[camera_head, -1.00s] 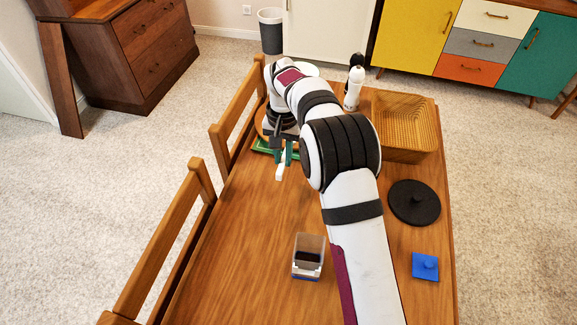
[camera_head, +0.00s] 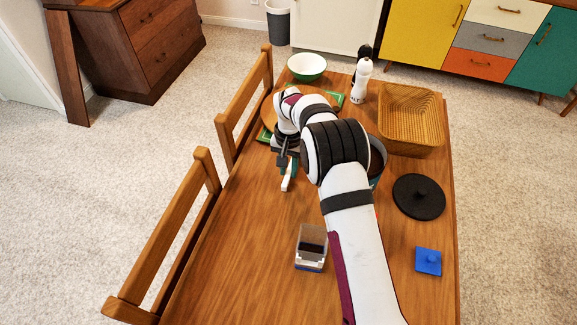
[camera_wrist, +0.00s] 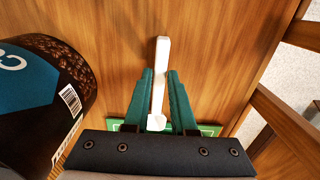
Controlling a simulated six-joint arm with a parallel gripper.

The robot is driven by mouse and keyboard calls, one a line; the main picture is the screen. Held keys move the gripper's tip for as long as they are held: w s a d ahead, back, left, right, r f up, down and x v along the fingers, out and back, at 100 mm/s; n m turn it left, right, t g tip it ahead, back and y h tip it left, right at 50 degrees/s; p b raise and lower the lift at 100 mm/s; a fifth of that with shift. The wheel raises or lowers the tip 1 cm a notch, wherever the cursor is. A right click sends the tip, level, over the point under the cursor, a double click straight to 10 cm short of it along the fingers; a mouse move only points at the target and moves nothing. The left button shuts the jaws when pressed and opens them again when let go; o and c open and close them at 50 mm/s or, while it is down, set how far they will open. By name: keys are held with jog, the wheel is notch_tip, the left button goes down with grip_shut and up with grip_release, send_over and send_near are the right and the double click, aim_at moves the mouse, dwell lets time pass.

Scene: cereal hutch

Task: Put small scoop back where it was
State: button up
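The small scoop is white, with a long pale handle (camera_wrist: 160,75). It shows in the head view as a small white piece (camera_head: 287,184) below my fingertips. My gripper (camera_wrist: 160,85) has teal fingers closed in on either side of the scoop, and the scoop sits between them above the wooden table (camera_head: 235,240). The scoop's bowl end is not clearly visible. In the head view my gripper (camera_head: 287,165) is left of my arm. A clear container (camera_head: 311,240) with dark contents and a blue-and-white base stands nearer the camera.
A large can with coffee-bean print (camera_wrist: 40,85) is close on the left in the wrist view. A black lid (camera_head: 418,197), blue lid (camera_head: 428,262) and basket (camera_head: 410,120) are on the right. A green-and-white bowl (camera_head: 306,67) and white bottle (camera_head: 360,82) stand at the back.

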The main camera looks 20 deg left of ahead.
jog(key=o, duration=0.3)
